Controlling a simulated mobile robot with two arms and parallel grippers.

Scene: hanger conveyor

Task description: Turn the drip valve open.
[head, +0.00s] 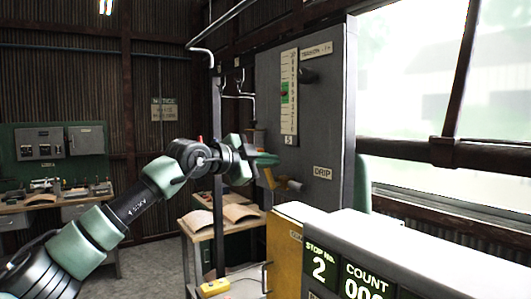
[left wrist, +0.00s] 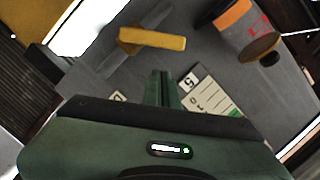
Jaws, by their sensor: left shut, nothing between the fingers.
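The drip valve has a yellow lever (head: 290,184) on the side of the grey cabinet (head: 333,120), left of the DRIP label (head: 323,173). In the left wrist view the yellow lever (left wrist: 155,40) lies roughly crosswise, beyond the fingertips. My left gripper (head: 268,159) is shut and empty, just above and left of the lever in the head view. Its closed green fingers also show in the left wrist view (left wrist: 162,80), apart from the lever. My right gripper is out of view.
A scale strip (head: 289,92) with a green band and a dark knob (head: 308,75) sit higher on the cabinet. A yellow box (head: 285,250) and a counter display (head: 350,265) stand in front. A wooden bench (head: 205,225) stands behind my left arm.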

